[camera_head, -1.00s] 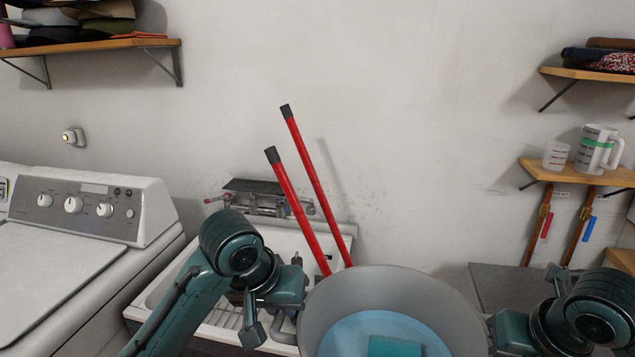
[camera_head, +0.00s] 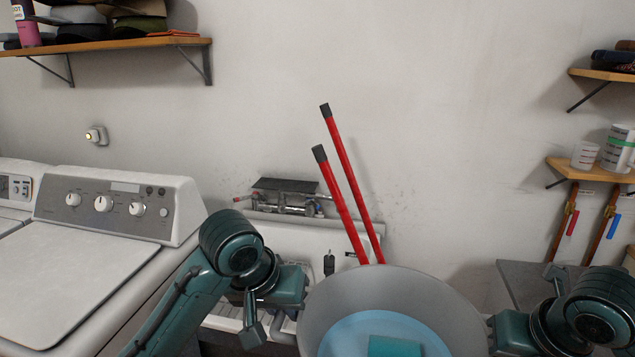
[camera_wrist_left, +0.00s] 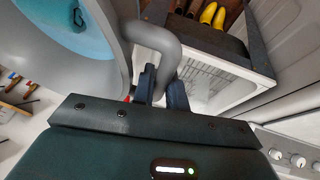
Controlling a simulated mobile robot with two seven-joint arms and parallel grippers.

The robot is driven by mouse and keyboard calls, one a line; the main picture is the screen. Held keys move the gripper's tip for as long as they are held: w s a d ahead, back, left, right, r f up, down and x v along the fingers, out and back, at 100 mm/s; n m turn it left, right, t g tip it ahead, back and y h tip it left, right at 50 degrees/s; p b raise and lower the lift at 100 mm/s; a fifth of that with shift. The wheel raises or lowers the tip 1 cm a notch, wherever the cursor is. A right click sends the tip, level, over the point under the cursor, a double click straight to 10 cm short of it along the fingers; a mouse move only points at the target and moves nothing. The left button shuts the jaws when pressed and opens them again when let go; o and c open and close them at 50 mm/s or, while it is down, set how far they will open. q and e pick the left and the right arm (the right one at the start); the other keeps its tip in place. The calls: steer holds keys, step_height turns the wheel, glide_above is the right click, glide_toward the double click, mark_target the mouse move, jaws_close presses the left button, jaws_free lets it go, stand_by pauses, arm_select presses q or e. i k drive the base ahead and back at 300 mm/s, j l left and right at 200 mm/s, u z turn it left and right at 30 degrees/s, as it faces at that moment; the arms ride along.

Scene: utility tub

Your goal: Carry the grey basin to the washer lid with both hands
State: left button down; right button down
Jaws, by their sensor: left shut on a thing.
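The grey basin (camera_head: 455,300) is at the bottom centre of the head view, held up in front of the sink and cut off by the lower edge. Light blue shows inside it, with a teal block (camera_head: 395,346). My left gripper (camera_head: 288,310) is shut on the basin's left handle, a grey curved tube seen in the left wrist view (camera_wrist_left: 160,38). My right gripper (camera_head: 495,328) is at the basin's right edge; its fingertips are hidden. The washer lid (camera_head: 75,275) is a flat white top at the left, clear of objects, with the basin to its right.
The washer's control panel (camera_head: 120,205) rises behind the lid. A white sink (camera_head: 270,240) with two red-handled tools (camera_head: 340,200) stands behind the basin. A grey surface (camera_head: 510,280) is at the right. Shelves hang on both sides. Yellow items (camera_wrist_left: 212,14) show in the left wrist view.

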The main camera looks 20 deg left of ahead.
mark_target(24, 284)
steer(key=k+j, duration=0.1)
steer(key=j, duration=0.3)
steer(key=k+j, duration=0.1)
steer(key=j, duration=0.35)
steer(key=k+j, duration=0.1)
steer(key=j, duration=0.3)
steer(key=k+j, duration=0.1)
steer(key=j, duration=0.3)
steer(key=k+j, duration=0.1)
steer(key=j, duration=0.35)
steer(key=k+j, duration=0.1)
steer(key=j, duration=1.35)
steer(key=i+j, duration=0.1)
steer(key=j, duration=0.15)
steer(key=i+j, duration=0.1)
steer(key=j, duration=0.15)
